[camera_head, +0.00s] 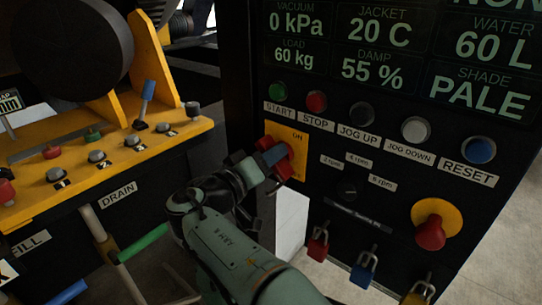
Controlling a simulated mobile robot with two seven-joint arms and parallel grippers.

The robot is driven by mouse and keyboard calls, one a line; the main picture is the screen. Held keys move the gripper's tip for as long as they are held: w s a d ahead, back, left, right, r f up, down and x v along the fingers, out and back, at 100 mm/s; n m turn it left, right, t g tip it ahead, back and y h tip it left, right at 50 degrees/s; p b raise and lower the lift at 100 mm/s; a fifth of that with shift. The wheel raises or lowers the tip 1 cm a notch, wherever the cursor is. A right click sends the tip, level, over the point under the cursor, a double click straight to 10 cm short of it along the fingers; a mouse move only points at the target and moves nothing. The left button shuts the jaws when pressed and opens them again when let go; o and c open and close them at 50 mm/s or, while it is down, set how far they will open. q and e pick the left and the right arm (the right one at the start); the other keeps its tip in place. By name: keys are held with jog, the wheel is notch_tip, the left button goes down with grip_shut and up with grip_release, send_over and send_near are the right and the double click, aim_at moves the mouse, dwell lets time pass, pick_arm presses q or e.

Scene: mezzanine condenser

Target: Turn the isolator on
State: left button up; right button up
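The isolator is a red rotary handle (285,169) on a yellow plate (299,138), left of centre on the dark control panel. The plate carries the word ON near its top. My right gripper (272,160) is at the handle's left side, with its fingertip end against or just in front of the red part. The gripper and wrist hide part of the handle and the lower left of the plate. I cannot tell whether the fingers are closed on the handle or which way the handle points. My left gripper is not in view.
Push buttons, including START (278,91) and STOP (317,101), sit just above the isolator. A red emergency knob (430,234) is at lower right. Padlocks, one red (318,244), hang below. A yellow ledge (100,160) with levers stands left.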

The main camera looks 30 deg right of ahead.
jog(key=shift+n, duration=0.3)
grip_shut()
jog(key=n+p, duration=0.1)
jog(key=n, duration=0.3)
jog(key=shift+f, duration=0.1)
jog(key=n+p, duration=0.2)
jog(key=n, duration=0.3)
jog(key=shift+w, duration=0.1)
jog(key=n+p, duration=0.2)
jog(key=n, duration=0.1)
jog(key=n+p, duration=0.3)
jog(key=shift+f+n, duration=0.2)
jog(key=shift+n, duration=0.1)
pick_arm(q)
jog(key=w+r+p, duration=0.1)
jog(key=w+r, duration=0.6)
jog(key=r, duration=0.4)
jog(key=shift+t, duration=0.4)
pick_arm(e)
jog(key=shift+f+n, duration=0.2)
jog(key=shift+n, duration=0.7)
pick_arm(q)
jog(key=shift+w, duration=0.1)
pick_arm(e)
jog(key=o, duration=0.9)
grip_release()
